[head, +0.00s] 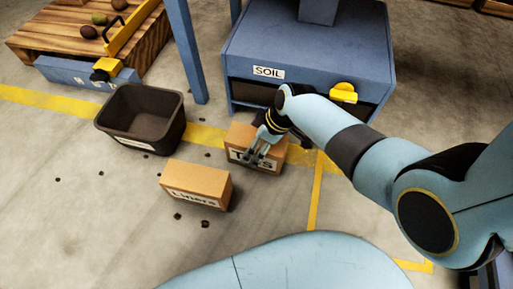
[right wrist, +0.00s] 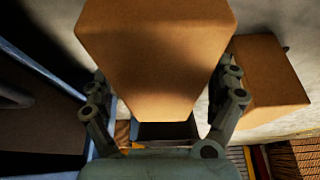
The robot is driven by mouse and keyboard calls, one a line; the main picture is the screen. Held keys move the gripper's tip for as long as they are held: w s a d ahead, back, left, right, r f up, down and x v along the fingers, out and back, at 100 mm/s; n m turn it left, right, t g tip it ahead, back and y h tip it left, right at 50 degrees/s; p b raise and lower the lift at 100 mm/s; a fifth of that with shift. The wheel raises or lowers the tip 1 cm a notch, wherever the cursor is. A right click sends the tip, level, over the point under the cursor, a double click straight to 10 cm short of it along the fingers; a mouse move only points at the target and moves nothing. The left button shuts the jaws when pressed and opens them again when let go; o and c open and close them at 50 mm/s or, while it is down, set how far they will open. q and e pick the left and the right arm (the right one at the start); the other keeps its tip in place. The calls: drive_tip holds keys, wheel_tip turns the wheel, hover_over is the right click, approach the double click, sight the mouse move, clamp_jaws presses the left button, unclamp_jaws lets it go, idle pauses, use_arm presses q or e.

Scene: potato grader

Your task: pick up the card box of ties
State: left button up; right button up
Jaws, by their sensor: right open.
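The card box of ties (head: 241,132) is a brown carton on the floor in front of the blue soil cabinet. Its label is partly hidden by my right gripper (head: 256,157), which reaches down over its front. In the right wrist view the carton (right wrist: 155,45) fills the upper middle. The open fingers of my right gripper (right wrist: 162,92) stand on either side of its near end. I cannot tell whether they touch it. My left gripper is not in view.
A similar card box marked Liners (head: 196,178) stands just left and nearer. A dark open bin (head: 150,146) is behind it. The blue soil cabinet (head: 305,45) stands behind the ties box. Small dark clods lie on the floor. The floor at left is mostly free.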

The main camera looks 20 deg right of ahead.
drive_tip(key=c, duration=1.5)
drive_tip(key=shift+o, duration=0.2)
